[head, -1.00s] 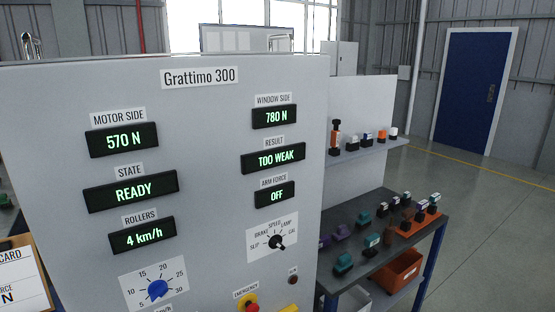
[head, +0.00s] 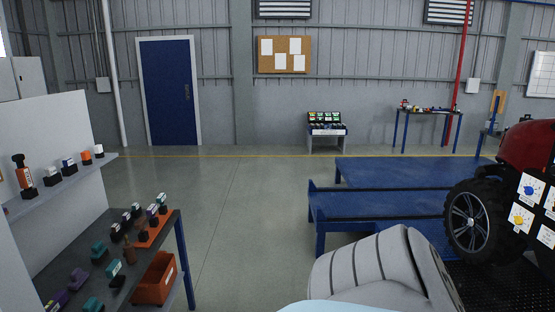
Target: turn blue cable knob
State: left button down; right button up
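A blue knob (head: 529,190) on a white dial plate shows at the far right of the head view, on a dark panel beside a tractor wheel. A yellow knob (head: 517,219) on its own white plate is below it. More white plates at the right edge are cut off by the frame. The labels are too small to read, so I cannot tell whether this blue knob is the cable knob. Neither gripper is in view.
A dark workbench (head: 125,262) with several small connectors and an orange bin (head: 155,278) stands at the left. A blue platform (head: 390,205) and a red tractor (head: 528,145) with a black wheel (head: 468,222) are at the right. The floor between (head: 240,215) is clear.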

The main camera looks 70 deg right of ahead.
aim_at(528, 190)
jog(key=z, duration=4.15)
jog(key=i+j+z, duration=0.25)
jog(key=z, duration=0.15)
jog(key=i+j+z, duration=0.4)
jog(key=i+j, duration=0.2)
jog(key=j, duration=0.15)
jog(key=i+j+z, duration=0.15)
jog(key=i+j, duration=0.25)
jog(key=j, duration=0.25)
jog(key=z, duration=0.05)
